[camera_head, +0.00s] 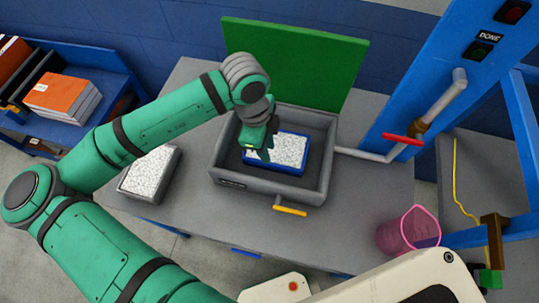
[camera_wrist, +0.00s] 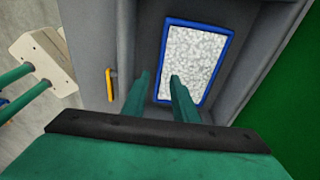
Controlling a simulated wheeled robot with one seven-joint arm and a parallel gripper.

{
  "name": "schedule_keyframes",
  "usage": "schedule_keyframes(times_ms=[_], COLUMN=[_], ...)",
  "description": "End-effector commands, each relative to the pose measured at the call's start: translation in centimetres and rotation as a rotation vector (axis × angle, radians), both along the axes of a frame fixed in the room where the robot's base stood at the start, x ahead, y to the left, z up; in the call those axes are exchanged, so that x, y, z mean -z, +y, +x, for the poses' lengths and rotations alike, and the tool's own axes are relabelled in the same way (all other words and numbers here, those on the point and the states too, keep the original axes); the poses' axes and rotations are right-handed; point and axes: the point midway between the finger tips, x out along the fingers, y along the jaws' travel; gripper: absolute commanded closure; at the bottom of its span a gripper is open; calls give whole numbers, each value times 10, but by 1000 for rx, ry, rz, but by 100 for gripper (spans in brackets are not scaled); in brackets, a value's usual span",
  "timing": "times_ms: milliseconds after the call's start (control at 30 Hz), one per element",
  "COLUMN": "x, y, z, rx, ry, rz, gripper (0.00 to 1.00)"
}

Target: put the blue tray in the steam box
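The blue tray (camera_head: 290,168), a blue-rimmed rectangle filled with white speckled material, lies inside the grey steam box (camera_head: 222,160). The box's green lid (camera_head: 300,60) stands open at the back. My gripper (camera_head: 256,152) reaches down into the box over the tray's left part. In the wrist view, the tray (camera_wrist: 195,55) shows with its rim crossing the gap between the fingers of my gripper (camera_wrist: 158,85). One finger is over the white filling and the other is outside the rim. The fingers are apart, and I see no contact with the rim.
A grey tray with white filling (camera_head: 151,173) lies left of the box. A yellow handle (camera_head: 290,210) sticks out at the box's front. A pipe with a red valve handle (camera_head: 402,140) stands at right, with a pink cup (camera_head: 410,232) in front. A blue post (camera_head: 440,80) carries buttons.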

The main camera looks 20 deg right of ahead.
Motion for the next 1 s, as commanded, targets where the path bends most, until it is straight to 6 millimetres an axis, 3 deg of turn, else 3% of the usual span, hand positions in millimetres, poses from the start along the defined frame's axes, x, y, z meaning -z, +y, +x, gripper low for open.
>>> schedule_keyframes(times_ms=[100, 300, 1000], x=[-17, -29, -30], y=[2, 4, 3], z=[2, 2, 2], rx=[0, 0, 2], ry=[-1, 0, 0], rz=[-1, 0, 0], gripper=[74, 74, 74])
